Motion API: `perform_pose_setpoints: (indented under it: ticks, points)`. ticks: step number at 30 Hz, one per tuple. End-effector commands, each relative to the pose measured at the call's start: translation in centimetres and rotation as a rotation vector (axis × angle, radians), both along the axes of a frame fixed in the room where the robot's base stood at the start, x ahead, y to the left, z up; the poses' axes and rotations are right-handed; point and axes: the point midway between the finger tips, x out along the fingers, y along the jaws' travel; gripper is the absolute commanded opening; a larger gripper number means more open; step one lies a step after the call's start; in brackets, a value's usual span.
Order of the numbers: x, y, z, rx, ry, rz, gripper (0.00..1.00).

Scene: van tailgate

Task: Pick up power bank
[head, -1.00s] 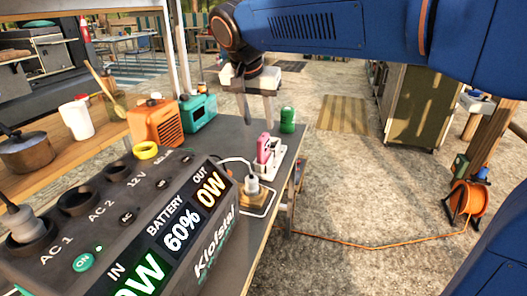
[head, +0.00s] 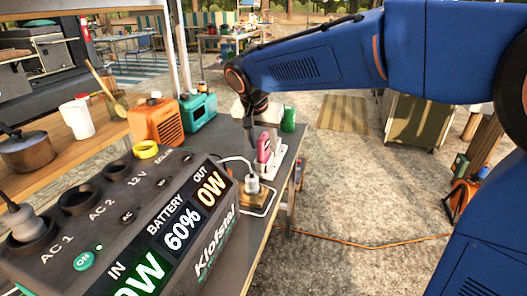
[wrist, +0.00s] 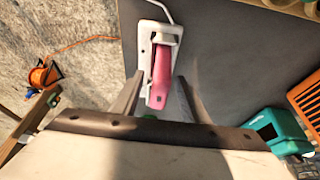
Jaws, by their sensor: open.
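The pink power bank (head: 264,147) stands in a white holder (head: 274,162) on the dark tailgate table, at the middle of the head view. In the wrist view the power bank (wrist: 161,76) shows from above, with the white holder (wrist: 145,43) around its far part. My gripper (wrist: 157,88) is open, with one finger on each side of the power bank's near end. Gaps show between the fingers and the pink body in that view. In the head view my gripper (head: 262,132) is over the holder and partly covers it.
A black power station (head: 130,225) fills the front left. A white plug (head: 253,184) with a cable stands just in front of the holder. A green cylinder (head: 288,118) is close behind it to the right. Orange (head: 157,122) and teal (head: 198,108) boxes stand left.

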Motion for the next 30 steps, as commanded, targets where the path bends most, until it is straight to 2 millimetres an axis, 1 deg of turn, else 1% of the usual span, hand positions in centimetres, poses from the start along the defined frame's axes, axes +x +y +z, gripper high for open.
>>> perform_pose_setpoints:
  ticks: [1,3,8,9,14,24,26,30]
  points:
    - [0.2,-0.1,-0.5,0.0,0.0,0.0,0.41]
    - [0.3,-0.1,-0.7,0.001,0.0,0.0,0.41]
    - [0.3,-0.1,-0.7,0.0,-0.001,0.0,0.41]
    - [0.3,-0.1,-0.7,0.0,-0.001,0.0,0.38]
    - [0.3,-0.1,-0.7,0.0,-0.001,0.0,0.0]
    - [0.3,-0.1,-0.4,0.001,-0.002,0.001,0.0]
    - [0.3,-0.1,0.1,0.001,-0.003,0.001,0.0]
    - [0.3,-0.1,2.1,0.003,-0.004,0.001,0.0]
